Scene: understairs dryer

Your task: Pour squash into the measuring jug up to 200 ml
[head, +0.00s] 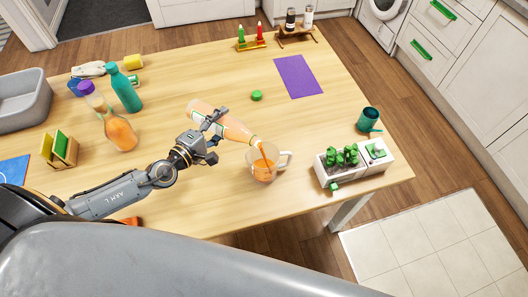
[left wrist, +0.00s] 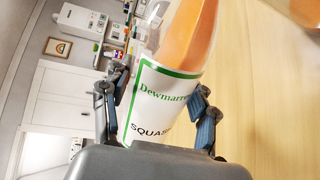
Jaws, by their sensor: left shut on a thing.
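My left gripper (head: 212,134) is shut on the squash bottle (head: 232,128), a clear bottle of orange liquid. It holds the bottle above the table, tipped so the neck points right and down over the measuring jug. The measuring jug (head: 285,164) is clear, has a handle on its right, and stands upright on the table. An orange stream runs from the bottle mouth into the jug, where orange liquid shows. The level against any marks is too small to read. In the left wrist view, the bottle's white, green-edged label (left wrist: 155,105) sits between the fingers (left wrist: 158,118). My right gripper is not in view.
A planter (head: 336,174) and a teal cup (head: 369,120) are right of the jug. A green cap (head: 256,95) and purple sheet (head: 298,77) lie behind. Another orange-filled bottle (head: 120,133) and a teal bottle (head: 125,90) stand left. The table's front edge is close to the jug.

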